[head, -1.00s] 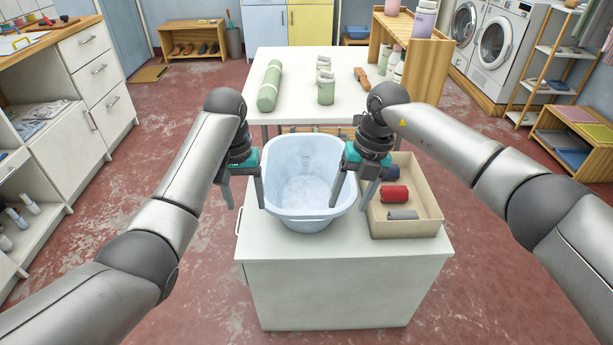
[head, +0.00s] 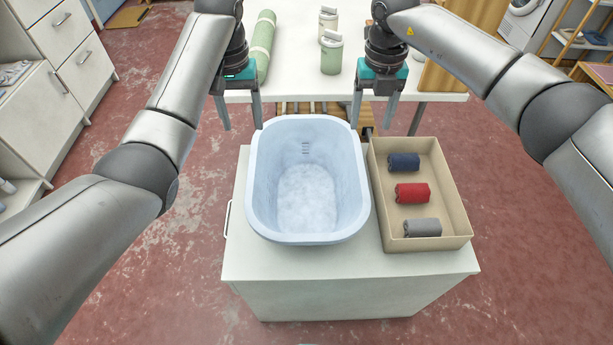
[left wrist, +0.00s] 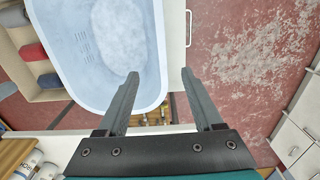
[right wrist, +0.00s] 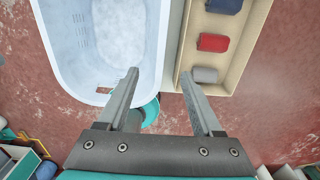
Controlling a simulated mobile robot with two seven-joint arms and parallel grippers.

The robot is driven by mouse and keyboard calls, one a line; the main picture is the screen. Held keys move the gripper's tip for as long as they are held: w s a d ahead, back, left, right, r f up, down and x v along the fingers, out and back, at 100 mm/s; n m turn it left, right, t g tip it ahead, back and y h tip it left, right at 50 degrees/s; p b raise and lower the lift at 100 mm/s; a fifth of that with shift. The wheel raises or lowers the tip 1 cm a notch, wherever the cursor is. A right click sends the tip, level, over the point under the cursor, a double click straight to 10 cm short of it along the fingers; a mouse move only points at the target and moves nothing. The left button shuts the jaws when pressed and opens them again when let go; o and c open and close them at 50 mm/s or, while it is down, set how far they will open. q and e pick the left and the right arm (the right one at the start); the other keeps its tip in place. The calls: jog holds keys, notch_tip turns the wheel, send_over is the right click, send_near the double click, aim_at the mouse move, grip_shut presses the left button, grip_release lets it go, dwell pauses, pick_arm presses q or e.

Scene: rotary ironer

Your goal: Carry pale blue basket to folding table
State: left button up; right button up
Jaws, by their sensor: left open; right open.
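The pale blue basket (head: 308,235) stands upright and empty on a white cabinet (head: 330,285) in the head view. My left gripper (head: 239,128) is open and empty, at the far left corner of the basket. My right gripper (head: 371,125) is open and empty, at its far right corner. In the left wrist view the basket (left wrist: 110,98) lies up and left of my open fingers (left wrist: 168,75). In the right wrist view the basket (right wrist: 150,75) is up and left of my open fingers (right wrist: 160,80). Neither gripper holds the rim. A white table (head: 300,72) stands beyond the cabinet.
A beige box (head: 455,200) with dark blue, red and grey rolls stands right of the basket. On the white table are a green roll (head: 264,45) and green-and-white jars (head: 331,55). Red floor is open on both sides of the cabinet.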

aim_at(253, 168)
pick_arm(q)
jog(key=shift+s+f, duration=0.1)
pick_arm(e)
jog(key=shift+s+f, duration=0.1)
pick_arm(q)
notch_tip(253, 168, down, 15)
jog(key=shift+f, duration=0.1)
pick_arm(e)
notch_tip(253, 168, down, 15)
jog(key=shift+f, duration=0.1)
pick_arm(q)
grip_shut()
pick_arm(e)
grip_shut()
dwell(0.3)
